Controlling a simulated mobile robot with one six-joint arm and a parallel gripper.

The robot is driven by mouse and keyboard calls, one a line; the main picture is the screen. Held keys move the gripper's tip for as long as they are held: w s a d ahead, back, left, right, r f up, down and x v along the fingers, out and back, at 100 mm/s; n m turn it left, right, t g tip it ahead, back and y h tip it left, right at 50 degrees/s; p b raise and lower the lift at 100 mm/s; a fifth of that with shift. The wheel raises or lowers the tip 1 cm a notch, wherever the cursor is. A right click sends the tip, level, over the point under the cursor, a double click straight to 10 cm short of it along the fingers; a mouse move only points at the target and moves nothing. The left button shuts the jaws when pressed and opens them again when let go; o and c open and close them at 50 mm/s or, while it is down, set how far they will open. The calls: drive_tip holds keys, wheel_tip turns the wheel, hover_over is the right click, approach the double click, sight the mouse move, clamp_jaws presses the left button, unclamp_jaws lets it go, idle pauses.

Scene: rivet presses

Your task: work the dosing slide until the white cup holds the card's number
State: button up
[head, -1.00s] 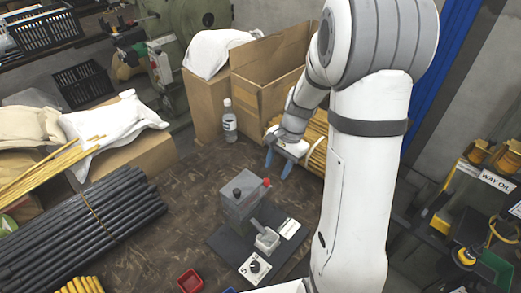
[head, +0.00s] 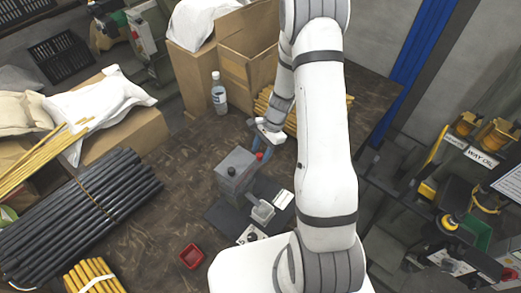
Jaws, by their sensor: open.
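A red tray (head: 192,256) stands front left of the unit. Black rods (head: 85,210) lie at left. A water bottle (head: 219,95) and a cardboard box (head: 248,55) stand behind. Yellow rods (head: 275,110) lie behind my gripper. Brown tabletop is clear left of the unit.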

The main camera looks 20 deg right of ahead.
drive_tip(key=shift+s+a+f, duration=0.1)
drive_tip(key=shift+a+f, duration=0.05)
drive_tip(key=shift+f, duration=0.15)
drive_tip(key=shift+c, duration=0.5)
clamp_jaws()
